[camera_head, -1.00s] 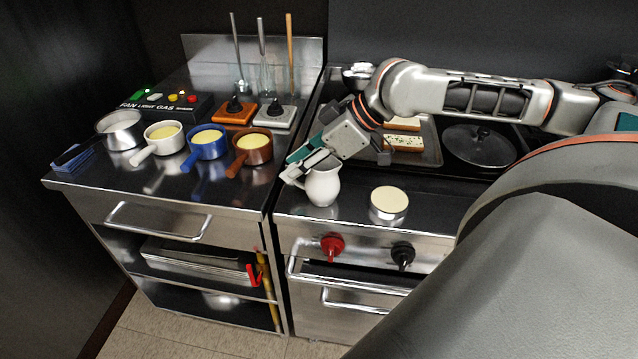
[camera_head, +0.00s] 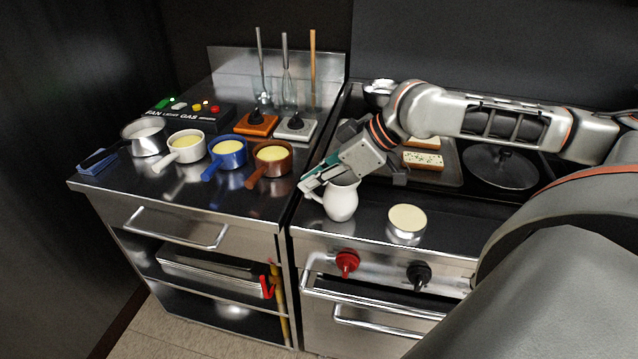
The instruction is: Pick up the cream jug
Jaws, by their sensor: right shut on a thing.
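The cream jug (camera_head: 342,203) is a small white rounded pitcher at the front left corner of the dark stove top. It looks upright, with its handle towards the left. My right gripper (camera_head: 318,182) reaches in from the right and is shut on the jug at its handle side, near the rim. The fingers and the gripper body hide part of the jug's top. I cannot tell whether the jug's base touches the stove top. My left gripper is not in view.
A cream-topped round tin (camera_head: 407,222) stands just right of the jug. Brown (camera_head: 270,163), blue (camera_head: 229,155) and white (camera_head: 185,149) handled pots line the left counter beside a steel pan (camera_head: 146,138). A black lid (camera_head: 500,166) and a food tray (camera_head: 450,172) lie behind.

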